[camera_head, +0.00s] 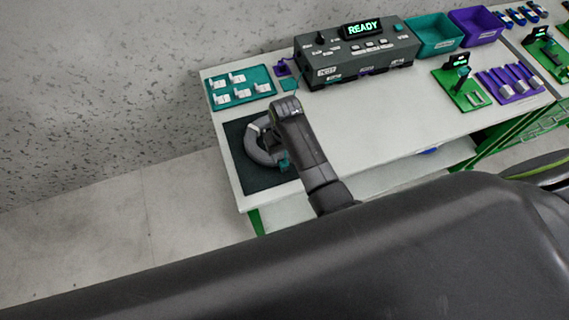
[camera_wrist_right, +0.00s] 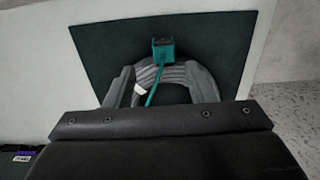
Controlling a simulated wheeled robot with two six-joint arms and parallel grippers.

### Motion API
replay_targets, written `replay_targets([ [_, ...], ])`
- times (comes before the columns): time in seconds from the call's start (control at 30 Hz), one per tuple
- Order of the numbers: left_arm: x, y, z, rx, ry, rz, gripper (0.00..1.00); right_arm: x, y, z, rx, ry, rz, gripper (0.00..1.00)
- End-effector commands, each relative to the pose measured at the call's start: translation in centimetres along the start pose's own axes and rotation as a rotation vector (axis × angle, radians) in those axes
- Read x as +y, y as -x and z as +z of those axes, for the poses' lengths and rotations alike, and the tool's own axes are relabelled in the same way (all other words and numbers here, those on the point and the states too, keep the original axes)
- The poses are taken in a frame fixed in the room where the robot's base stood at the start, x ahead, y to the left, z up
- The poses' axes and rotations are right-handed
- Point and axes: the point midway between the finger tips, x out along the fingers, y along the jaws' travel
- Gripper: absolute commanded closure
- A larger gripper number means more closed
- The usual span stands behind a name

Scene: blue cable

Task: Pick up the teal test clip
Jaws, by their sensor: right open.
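The teal test clip (camera_wrist_right: 163,48) shows in the right wrist view as a small teal block at the far side of the grey cable coil (camera_wrist_right: 203,82), with a teal lead running down from it. In the head view the clip (camera_head: 284,164) is a small teal patch at the coil's lower right, partly hidden by my right arm. My right gripper (camera_wrist_right: 160,84) is open and empty, its fingers either side of the lead and short of the clip in the picture. In the head view the right gripper (camera_head: 287,108) is over the mat's upper right; its fingertips are hidden. My left gripper is not in view.
The coil lies on a dark mat (camera_head: 236,137) at the bench's left end. A teal tray (camera_head: 240,87) with white parts and a grey tester (camera_head: 357,53) reading READY stand behind. Teal (camera_head: 436,35) and purple (camera_head: 476,26) bins are at the back right. The bench middle (camera_head: 380,115) is clear.

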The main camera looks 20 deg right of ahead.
Motion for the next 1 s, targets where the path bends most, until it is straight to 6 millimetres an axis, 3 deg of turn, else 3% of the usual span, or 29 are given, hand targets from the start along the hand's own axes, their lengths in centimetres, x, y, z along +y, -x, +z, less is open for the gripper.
replay_targets([
  [0.43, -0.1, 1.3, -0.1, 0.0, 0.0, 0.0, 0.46, -0.5, -4.5, 0.7, -0.003, 0.0, 0.001, 0.5],
  [0.77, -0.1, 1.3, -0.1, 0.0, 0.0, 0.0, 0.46, -0.5, -5.1, 0.6, 0.0, -0.001, 0.0, 0.5],
  [1.0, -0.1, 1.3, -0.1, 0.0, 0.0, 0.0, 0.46, -0.5, -5.1, 0.6, -0.001, -0.001, 0.0, 0.79],
])
